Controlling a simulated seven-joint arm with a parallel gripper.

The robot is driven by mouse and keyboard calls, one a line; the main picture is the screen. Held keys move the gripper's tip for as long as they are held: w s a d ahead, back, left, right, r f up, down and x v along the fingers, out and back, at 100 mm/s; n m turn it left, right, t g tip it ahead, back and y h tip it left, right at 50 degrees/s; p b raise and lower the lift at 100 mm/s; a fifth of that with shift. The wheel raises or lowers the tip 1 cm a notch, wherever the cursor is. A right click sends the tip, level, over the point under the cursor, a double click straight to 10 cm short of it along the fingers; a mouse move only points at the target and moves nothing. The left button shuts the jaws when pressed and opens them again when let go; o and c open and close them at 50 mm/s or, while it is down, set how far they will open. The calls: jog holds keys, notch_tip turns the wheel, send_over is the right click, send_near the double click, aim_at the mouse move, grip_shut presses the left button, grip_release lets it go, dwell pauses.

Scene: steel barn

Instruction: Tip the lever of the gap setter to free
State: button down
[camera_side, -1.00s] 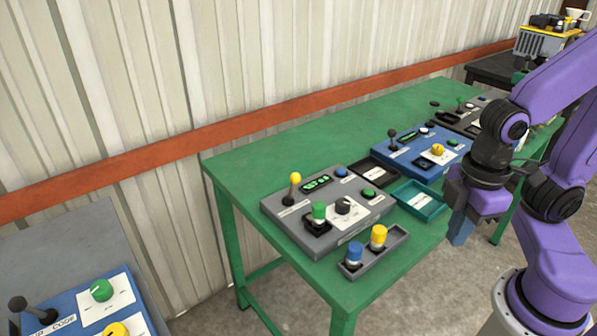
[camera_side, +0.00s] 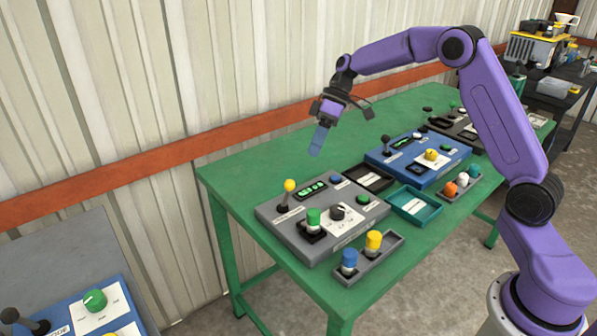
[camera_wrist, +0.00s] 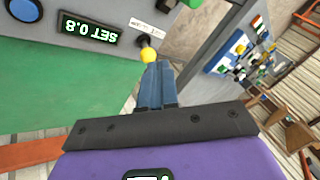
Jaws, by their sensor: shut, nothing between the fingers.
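A grey panel (camera_side: 268,212) sits on the near end of the green table. I take it for the gap setter; its labels are too small to read. Its lever has a yellow ball (camera_side: 289,186) on a dark stalk and stands about upright at the panel's back left. My gripper (camera_side: 317,148) is shut and empty, above and behind the panel. In the wrist view the shut fingertips (camera_wrist: 158,68) overlap the picture just below the yellow ball (camera_wrist: 149,54); contact cannot be told. A display (camera_wrist: 89,32) reads SET 0.8 upside down.
The grey panel also bears a green knob (camera_side: 314,217) and a black dial. A tray (camera_side: 398,243) with blue and yellow pegs stands in front. A blue panel (camera_side: 400,172) with a black lever stands to the right. The corrugated wall (camera_side: 130,90) is behind.

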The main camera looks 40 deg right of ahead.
aim_at(287, 193)
jog(key=w+d+f+t+y, duration=0.1)
jog(key=w+d+f, duration=0.1)
jog(key=w+d, duration=0.45)
jog(key=x, duration=0.9)
jog(key=shift+s+f, duration=0.3)
jog(key=shift+f, duration=0.05)
jog(key=shift+s+a+r, duration=0.15)
jog(key=shift+s+a, duration=0.25)
jog(key=shift+a, duration=0.2)
jog(key=shift+s+a+r, duration=0.15)
jog(key=shift+s+a, duration=0.25)
jog(key=shift+a, duration=0.2)
jog(key=shift+s+a, duration=0.25)
jog(key=shift+a, duration=0.15)
jog(key=shift+r, duration=0.1)
